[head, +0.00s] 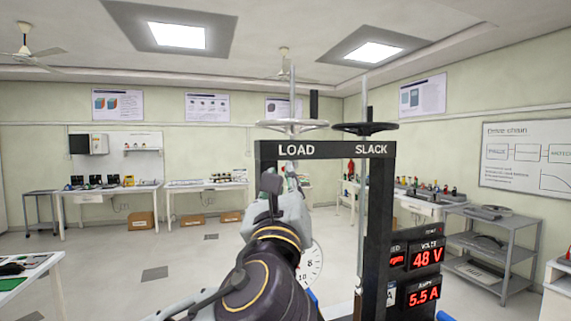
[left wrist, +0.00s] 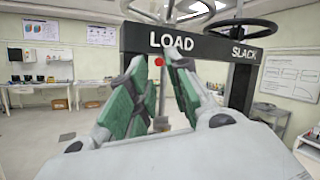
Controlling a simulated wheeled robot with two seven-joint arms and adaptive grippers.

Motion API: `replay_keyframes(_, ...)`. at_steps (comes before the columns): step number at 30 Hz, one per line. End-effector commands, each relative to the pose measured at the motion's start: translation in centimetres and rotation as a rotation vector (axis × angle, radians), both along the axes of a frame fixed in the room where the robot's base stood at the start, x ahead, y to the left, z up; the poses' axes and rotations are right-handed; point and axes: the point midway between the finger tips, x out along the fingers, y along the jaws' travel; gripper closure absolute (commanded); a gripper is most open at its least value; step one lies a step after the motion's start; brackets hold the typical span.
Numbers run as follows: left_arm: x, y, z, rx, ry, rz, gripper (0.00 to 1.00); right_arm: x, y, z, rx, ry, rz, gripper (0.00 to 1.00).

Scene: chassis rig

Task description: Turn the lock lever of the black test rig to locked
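The black test rig (head: 377,230) stands in front of me, its top beam marked LOAD and SLACK; the beam also shows in the left wrist view (left wrist: 212,46). My left gripper (head: 284,178) is in front of the rig's left part, below LOAD. In the left wrist view its green-padded fingers (left wrist: 159,66) are apart, with nothing gripped between them. A small red round part (left wrist: 159,62) shows in the gap between the fingertips, with a grey upright rod below it. I cannot tell whether this belongs to the lock lever. No lever is clearly visible. My right gripper is out of view.
Two handwheels, one light (head: 292,126) and one black (head: 365,128), sit above the beam. Red displays (head: 427,254) and a partly hidden dial (head: 312,263) are lower on the rig. A grey shelf (head: 496,250) stands at right. Workbenches line the far wall; the floor at left is mostly clear.

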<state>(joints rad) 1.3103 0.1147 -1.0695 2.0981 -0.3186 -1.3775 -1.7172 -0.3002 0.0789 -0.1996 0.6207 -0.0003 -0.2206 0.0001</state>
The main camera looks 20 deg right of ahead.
Motion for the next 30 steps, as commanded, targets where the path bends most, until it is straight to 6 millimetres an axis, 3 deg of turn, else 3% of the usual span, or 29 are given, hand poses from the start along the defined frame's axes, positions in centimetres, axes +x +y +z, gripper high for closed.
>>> replay_keyframes(15,4.6,-1.7,2.1,0.0,-0.001,0.001,0.81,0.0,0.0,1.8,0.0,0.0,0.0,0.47)
replay_keyframes(29,5.1,-1.9,2.1,0.001,-0.001,-0.001,0.81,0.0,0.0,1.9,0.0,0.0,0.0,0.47)
replay_keyframes(30,5.1,-1.9,2.1,0.001,-0.001,-0.001,0.84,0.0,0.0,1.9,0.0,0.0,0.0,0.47)
